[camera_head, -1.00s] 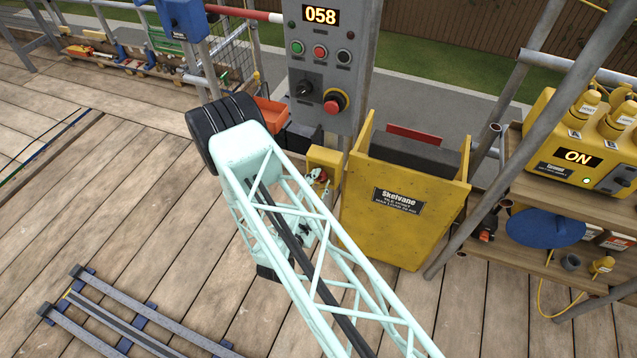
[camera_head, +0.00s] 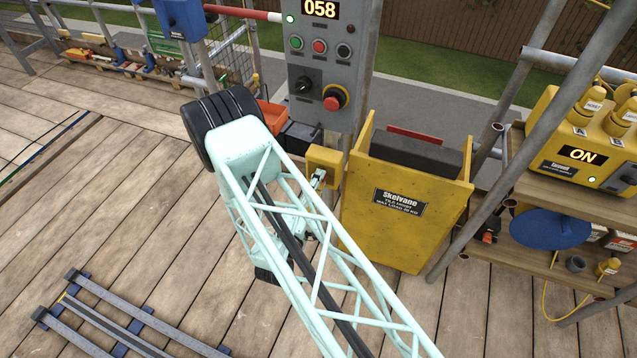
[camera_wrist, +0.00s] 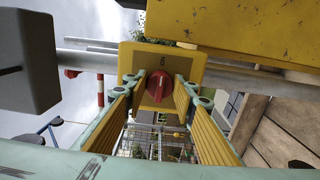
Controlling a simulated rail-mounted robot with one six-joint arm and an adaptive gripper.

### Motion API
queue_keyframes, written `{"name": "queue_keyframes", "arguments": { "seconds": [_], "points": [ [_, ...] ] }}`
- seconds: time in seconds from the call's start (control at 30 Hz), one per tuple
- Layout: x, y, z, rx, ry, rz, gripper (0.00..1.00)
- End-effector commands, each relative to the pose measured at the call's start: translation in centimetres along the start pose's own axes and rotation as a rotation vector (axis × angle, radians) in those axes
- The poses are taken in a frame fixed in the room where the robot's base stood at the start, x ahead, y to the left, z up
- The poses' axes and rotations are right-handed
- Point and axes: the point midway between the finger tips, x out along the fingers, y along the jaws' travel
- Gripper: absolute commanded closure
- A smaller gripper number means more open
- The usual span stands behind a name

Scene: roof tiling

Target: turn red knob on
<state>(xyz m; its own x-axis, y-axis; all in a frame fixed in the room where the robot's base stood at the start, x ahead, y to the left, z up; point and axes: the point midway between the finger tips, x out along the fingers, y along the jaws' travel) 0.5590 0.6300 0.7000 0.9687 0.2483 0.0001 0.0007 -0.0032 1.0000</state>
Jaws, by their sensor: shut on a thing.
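The red knob (camera_wrist: 157,88) sits on the front of a small yellow box (camera_wrist: 140,57), between the two yellow-padded fingers of my gripper (camera_wrist: 158,92) in the wrist view. My gripper is shut on the knob. A pale mark runs across the knob's face, and small lettering shows on the box beside it. In the head view the yellow box (camera_head: 323,162) stands just left of the yellow tile hoist bin, with my gripper (camera_head: 318,180) at its front. The knob is hidden there by my gripper.
A grey control panel (camera_head: 325,60) with buttons, a black switch and a red stop button stands above the box; its display reads 058 and a top-left lamp is lit. The yellow bin (camera_head: 395,225) is close on the right. Deck boards at left are mostly clear.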

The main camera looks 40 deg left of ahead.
Motion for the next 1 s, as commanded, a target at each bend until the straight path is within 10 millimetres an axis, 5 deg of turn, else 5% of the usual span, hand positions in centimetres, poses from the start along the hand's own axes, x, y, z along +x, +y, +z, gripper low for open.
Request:
{"name": "queue_keyframes", "arguments": {
  "seconds": [0.43,0.47,0.6,1.0],
  "points": [
    [0.0,-0.02,0.0,0.013,0.0,-0.001,0.85],
    [0.0,-0.02,0.0,0.012,0.0,-0.001,0.74],
    [0.0,-0.01,0.0,0.012,0.0,0.0,0.62],
    [-0.15,-0.01,-0.01,0.012,0.0,0.0,0.62]
  ]
}}
